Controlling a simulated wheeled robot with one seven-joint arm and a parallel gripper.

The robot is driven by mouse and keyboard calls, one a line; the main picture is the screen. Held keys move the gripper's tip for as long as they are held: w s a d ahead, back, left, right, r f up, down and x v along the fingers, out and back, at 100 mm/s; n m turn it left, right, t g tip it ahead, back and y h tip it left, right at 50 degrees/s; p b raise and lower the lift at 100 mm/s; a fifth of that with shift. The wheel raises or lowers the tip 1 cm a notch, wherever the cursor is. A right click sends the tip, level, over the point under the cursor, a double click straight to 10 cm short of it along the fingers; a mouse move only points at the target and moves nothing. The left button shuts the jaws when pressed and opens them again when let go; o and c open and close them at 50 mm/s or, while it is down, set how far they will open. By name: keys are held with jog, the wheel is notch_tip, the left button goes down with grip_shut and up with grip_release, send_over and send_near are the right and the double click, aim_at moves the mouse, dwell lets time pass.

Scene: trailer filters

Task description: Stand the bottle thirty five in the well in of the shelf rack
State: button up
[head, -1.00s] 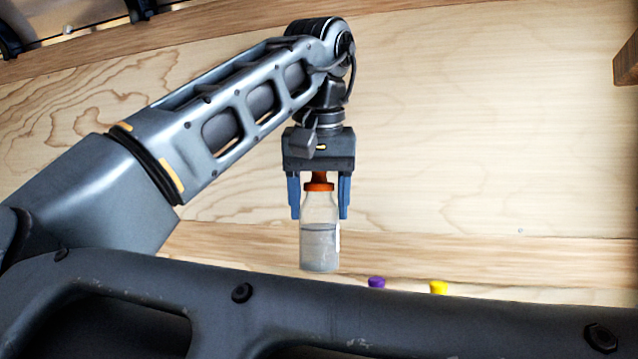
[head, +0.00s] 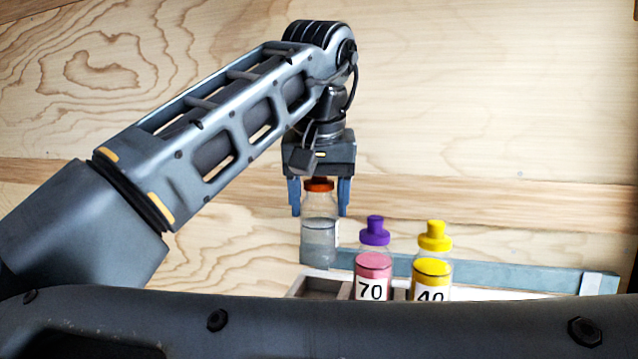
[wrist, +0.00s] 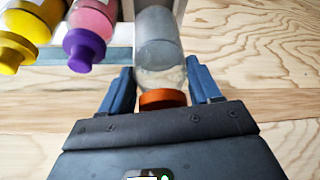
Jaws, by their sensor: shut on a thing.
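A clear bottle with an orange cap and greyish liquid (head: 319,238) hangs upright in my gripper (head: 319,200). My gripper is shut on it, with blue fingers on both sides near the cap. No number shows on its visible side. It also shows in the wrist view (wrist: 158,55) between the fingers (wrist: 162,92). The shelf rack (head: 500,275) is below and to the right, with an empty square well (head: 322,285) at its left end under the bottle.
A pink bottle marked 70 with a purple cap (head: 373,265) stands in the rack just right of the held bottle. A yellow bottle marked 40 (head: 432,268) stands farther right. My own arm hides the rack's front.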

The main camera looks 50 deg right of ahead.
aim_at(320, 222)
jog(key=shift+f+b, duration=1.7)
jog(key=shift+f, duration=1.7)
jog(key=o, duration=1.4)
jog(key=shift+o, duration=0.8)
notch_tip(320, 222, up, 3)
jog(key=p, duration=0.3)
jog(key=shift+r+p, duration=0.3)
jog(key=shift+r, duration=8.2)
